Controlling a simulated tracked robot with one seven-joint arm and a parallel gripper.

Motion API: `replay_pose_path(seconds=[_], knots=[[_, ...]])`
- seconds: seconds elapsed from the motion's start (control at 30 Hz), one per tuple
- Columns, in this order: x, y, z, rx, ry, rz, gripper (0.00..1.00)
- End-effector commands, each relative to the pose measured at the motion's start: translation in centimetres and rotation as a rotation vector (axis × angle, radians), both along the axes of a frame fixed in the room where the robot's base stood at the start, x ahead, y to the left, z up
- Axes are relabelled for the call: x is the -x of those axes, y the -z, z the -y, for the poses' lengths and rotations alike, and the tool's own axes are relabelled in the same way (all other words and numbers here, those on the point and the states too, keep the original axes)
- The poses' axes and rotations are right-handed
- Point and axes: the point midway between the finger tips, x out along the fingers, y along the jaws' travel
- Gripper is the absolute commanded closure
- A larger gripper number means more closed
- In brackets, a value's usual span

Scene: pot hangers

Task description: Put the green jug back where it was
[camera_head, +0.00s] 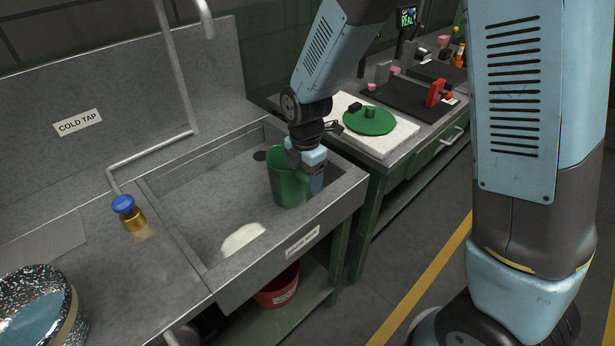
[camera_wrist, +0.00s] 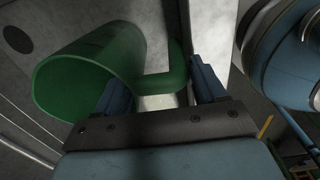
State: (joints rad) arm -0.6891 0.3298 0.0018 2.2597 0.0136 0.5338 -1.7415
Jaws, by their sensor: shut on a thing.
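The green jug (camera_head: 287,184) is inside the grey sink basin (camera_head: 190,213), near its right end and front wall. My gripper (camera_head: 305,163) reaches down to it from above, on its right side. In the wrist view the jug (camera_wrist: 88,72) shows its open mouth and a handle (camera_wrist: 165,80) on its right. The gripper's fingers (camera_wrist: 160,92) stand on both sides of the handle, and my gripper is shut on it. Whether the jug's base touches the basin floor I cannot tell.
A tap with a blue knob (camera_head: 123,204) stands left of the basin. A white patch (camera_head: 243,238) lies on the basin floor. A speckled bowl (camera_head: 38,308) is at lower left. A counter with a white board and green disc (camera_head: 369,120) stands right. A red bucket (camera_head: 278,288) is below.

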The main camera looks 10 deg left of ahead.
Motion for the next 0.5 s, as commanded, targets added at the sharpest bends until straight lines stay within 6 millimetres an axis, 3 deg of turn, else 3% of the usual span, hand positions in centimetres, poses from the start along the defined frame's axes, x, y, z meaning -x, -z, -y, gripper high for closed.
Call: replay_pose_path(seconds=[0.33, 0.37, 0.5], knots=[[-0.04, 0.35, 0.00, -0.001, 0.000, 0.001, 0.89], [-0.03, 0.36, 0.01, 0.000, 0.000, 0.001, 0.28], [-0.04, 0.34, 0.01, 0.000, 0.000, 0.001, 0.15]])
